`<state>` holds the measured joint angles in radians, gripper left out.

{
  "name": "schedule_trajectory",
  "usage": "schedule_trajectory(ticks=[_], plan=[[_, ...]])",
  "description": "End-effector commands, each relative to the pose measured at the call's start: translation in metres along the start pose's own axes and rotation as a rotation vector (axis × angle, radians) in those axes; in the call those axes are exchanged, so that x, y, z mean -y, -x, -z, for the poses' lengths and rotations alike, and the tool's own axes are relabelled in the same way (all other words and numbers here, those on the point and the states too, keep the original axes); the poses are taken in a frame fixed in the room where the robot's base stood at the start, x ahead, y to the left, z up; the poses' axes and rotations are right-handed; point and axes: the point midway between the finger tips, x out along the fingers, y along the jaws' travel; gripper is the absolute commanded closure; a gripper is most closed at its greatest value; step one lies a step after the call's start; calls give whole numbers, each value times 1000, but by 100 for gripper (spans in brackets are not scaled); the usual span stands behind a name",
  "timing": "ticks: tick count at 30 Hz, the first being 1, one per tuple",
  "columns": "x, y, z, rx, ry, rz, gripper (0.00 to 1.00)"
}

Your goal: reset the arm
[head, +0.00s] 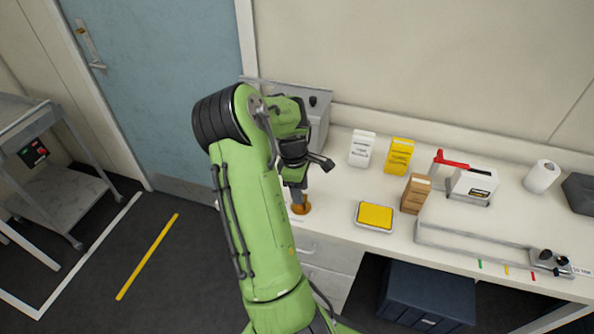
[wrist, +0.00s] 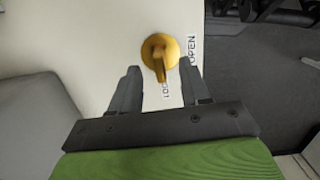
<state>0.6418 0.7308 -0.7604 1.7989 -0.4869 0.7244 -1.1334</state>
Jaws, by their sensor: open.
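My green arm (head: 250,215) reaches over the left end of the white bench. A round brass-coloured piece with a short handle (wrist: 160,52) lies just beyond the fingertips, beside printed labels, one reading "OPEN". In the head view the same brass piece (head: 301,208) shows at the bench's front left, below my wrist. The fingers are mostly hidden in the head view. I cannot tell whether they touch the brass piece.
A grey machine (head: 318,118) stands behind my wrist. To the right are a white box (head: 362,149), a yellow box (head: 399,156), a brown box (head: 415,194), a yellow-topped tray (head: 375,216) and a red-handled device (head: 473,185). A blue door (head: 165,80) and open floor lie left.

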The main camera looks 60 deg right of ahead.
Motion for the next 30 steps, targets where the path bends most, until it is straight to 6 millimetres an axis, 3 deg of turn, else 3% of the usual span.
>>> schedule_trajectory(ticks=[1, 6, 12, 17, 27, 30], plan=[[-1, 19, 1, -4, 1, -7, 54], [-1, 68, 1, -3, 3, -4, 54], [0, 112, 1, -2, 3, 0, 54], [1, 124, 0, 0, 2, 3, 54], [1, 124, 1, 0, 2, 4, 54], [12, 135, 14, -38, -8, -7, 54]])
